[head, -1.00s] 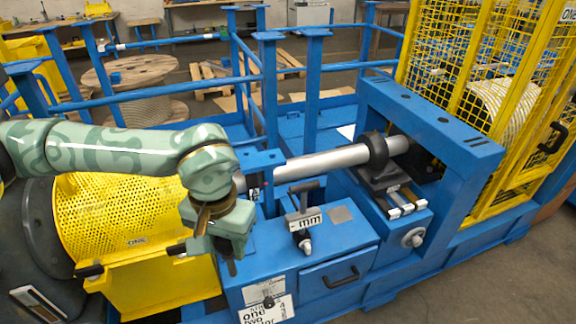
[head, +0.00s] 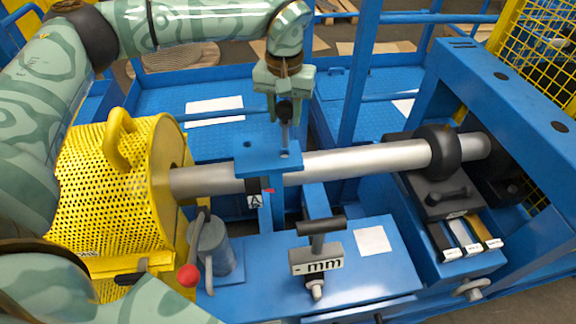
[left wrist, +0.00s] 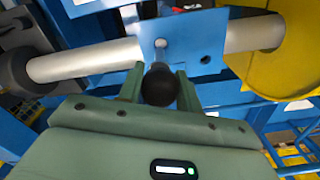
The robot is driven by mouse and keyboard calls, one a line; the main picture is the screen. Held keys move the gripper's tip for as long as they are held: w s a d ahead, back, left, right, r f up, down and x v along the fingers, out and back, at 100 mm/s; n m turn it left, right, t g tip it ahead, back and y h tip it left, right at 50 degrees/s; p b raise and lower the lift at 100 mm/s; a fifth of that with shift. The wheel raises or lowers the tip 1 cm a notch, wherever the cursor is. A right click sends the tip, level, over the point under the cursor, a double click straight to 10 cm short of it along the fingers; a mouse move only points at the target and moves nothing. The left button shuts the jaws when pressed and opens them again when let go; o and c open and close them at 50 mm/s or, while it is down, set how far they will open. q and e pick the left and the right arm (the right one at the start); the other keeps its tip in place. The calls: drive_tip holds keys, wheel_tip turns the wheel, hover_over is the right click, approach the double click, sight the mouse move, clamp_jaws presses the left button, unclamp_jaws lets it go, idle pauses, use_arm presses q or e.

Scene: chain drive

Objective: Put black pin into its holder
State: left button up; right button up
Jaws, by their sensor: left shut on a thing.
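My left gripper (head: 285,98) is shut on the black pin (head: 285,112), which has a round black knob and a grey metal shaft. In the left wrist view, the black knob (left wrist: 160,85) sits between the two fingers. The shaft's far end meets the blue plate (left wrist: 185,45); I cannot tell whether it is inside a hole. An open hole (left wrist: 205,60) shows beside it. My right gripper is not in view.
The silver bar (head: 350,162) runs from the yellow perforated guard (head: 115,205) to a black collar (head: 437,152). A red-knobbed lever (head: 188,275) and a black T-handle (head: 320,226) stand in front. Blue rails (head: 362,75) rise behind my gripper.

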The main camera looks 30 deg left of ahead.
sight(284, 104)
use_arm(q)
drive_tip(key=f+b, duration=0.1)
drive_tip(key=f, duration=0.3)
drive_tip(key=f+b, duration=0.1)
drive_tip(key=f, duration=0.3)
drive_tip(key=shift+s+f, duration=0.2)
drive_tip(key=shift+f, duration=0.05)
drive_tip(key=o, duration=1.1)
drive_tip(key=shift+f, duration=0.1)
drive_tip(key=shift+c, duration=0.2)
wheel_tip(284, 104, up, 12)
drive_tip(key=p, duration=0.3)
drive_tip(key=shift+r, duration=0.2)
drive_tip(key=shift+f, duration=0.1)
